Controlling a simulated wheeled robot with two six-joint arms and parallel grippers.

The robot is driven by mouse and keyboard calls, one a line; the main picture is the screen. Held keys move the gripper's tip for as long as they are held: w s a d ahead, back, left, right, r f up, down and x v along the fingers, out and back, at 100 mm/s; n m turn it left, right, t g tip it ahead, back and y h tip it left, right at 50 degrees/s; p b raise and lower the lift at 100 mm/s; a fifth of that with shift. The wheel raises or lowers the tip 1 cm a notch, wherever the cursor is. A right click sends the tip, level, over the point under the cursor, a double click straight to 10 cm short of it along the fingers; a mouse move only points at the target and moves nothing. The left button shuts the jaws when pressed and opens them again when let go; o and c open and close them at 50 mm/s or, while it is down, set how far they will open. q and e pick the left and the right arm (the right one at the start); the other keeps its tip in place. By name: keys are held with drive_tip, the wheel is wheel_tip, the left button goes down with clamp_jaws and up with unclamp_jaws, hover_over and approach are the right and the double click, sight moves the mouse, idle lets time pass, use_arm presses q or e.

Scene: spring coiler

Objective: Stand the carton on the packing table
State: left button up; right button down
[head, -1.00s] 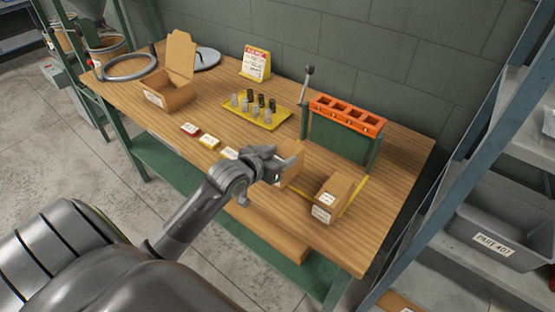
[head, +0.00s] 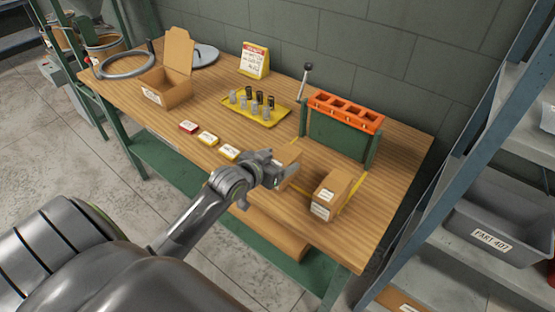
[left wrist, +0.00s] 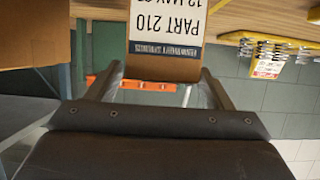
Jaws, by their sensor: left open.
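My left gripper (head: 287,171) is open over the front right part of the packing table (head: 395,210). A brown carton (head: 289,153) stands just behind it, mostly hidden by the gripper. In the left wrist view this carton (left wrist: 150,67) shows between and beyond the open fingers (left wrist: 160,85), with a white "PART 210" label upside down. I cannot tell whether the fingers touch it. A second brown carton (head: 338,187) with white labels stands to the right; a brown surface, likely this one, fills the upper left of the left wrist view (left wrist: 35,35). My right gripper is not in view.
An orange rack (head: 345,112) on a green stand is behind the cartons. A yellow tray (head: 240,112) holds several small cylinders. An open box (head: 168,92), a ring and several small cards are leftward. A blue shelf post (head: 470,150) stands right of the table.

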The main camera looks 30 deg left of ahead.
use_arm(q)
drive_tip(key=shift+r, duration=0.15)
drive_tip(key=v, duration=1.2)
